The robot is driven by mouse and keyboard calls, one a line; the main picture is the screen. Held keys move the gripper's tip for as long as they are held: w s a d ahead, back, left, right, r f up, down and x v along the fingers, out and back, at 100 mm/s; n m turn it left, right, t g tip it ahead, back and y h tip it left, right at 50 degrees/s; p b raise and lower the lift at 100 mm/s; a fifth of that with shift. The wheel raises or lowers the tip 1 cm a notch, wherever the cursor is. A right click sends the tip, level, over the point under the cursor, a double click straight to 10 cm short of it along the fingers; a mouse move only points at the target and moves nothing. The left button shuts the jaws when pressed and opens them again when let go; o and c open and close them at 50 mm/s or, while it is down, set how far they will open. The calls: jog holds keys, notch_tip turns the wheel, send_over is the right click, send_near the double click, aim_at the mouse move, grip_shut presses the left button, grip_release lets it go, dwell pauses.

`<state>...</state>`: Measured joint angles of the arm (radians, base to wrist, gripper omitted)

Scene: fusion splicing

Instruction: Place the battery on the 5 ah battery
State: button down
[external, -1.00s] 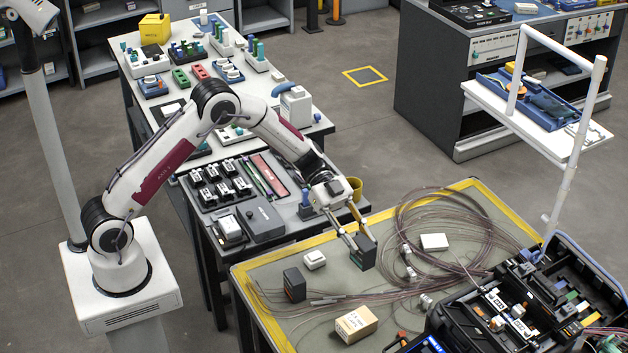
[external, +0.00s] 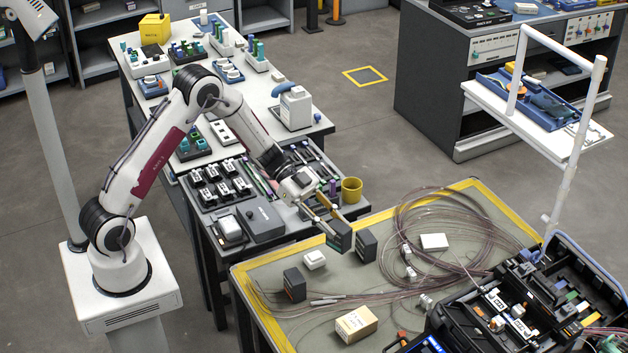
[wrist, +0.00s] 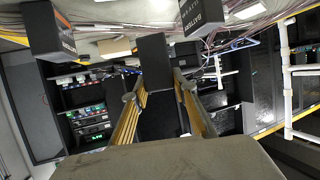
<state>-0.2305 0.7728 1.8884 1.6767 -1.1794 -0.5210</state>
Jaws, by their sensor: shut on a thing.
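My gripper (external: 330,222) is shut on a dark grey battery (external: 340,238) near the back edge of the work mat. In the wrist view the held battery (wrist: 153,75) is between the two brass-coloured fingers (wrist: 158,105). A second dark battery (external: 366,246) stands upright on the mat just right of the held one. A third dark battery (external: 294,284) stands on the mat to the left and front. Both also show in the wrist view, one at upper right (wrist: 200,17) and one at upper left (wrist: 49,30). I cannot read which is the 5 Ah one.
The grey mat (external: 330,270) has a small white box (external: 314,260), a cardboard box (external: 356,324) and a white block (external: 434,242). Coiled fibre cables (external: 440,215) cover its right side. A yellow cup (external: 352,190) stands behind. An open black case (external: 520,300) is at right.

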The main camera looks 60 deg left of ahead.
jog(key=w+a+n+t+y, duration=0.1)
jog(key=a+n+t+y, duration=0.2)
jog(key=a+n+t, duration=0.35)
jog(key=w+a+r+n+y, duration=0.1)
jog(key=w+a+r+y, duration=0.1)
jog(key=w+r, duration=0.25)
jog(key=shift+w+d+r+n+t+y, duration=0.7)
jog(key=shift+w+d+r+n+y, duration=1.1)
jog(key=shift+r, duration=1.25)
jog(key=shift+w+d+r+n+t+y, duration=0.65)
jog(key=shift+w+d+r+n+y, duration=1.1)
jog(key=shift+r, duration=1.25)
jog(key=s+d+f+n+g+y, duration=0.1)
jog(key=s+d+f+n+y, duration=0.1)
jog(key=s, duration=0.7)
jog(key=s+d+f+n+g+y, duration=0.1)
jog(key=s+d+f+n+y, duration=0.1)
jog(key=s, duration=0.8)
jog(key=s+d+f+n+g+y, duration=0.2)
jog(key=s+d+n+y, duration=0.2)
jog(key=s, duration=0.5)
jog(key=shift+s+d+f+n+y, duration=0.3)
jog(key=shift+d+f+y, duration=0.1)
jog(key=shift+y, duration=0.65)
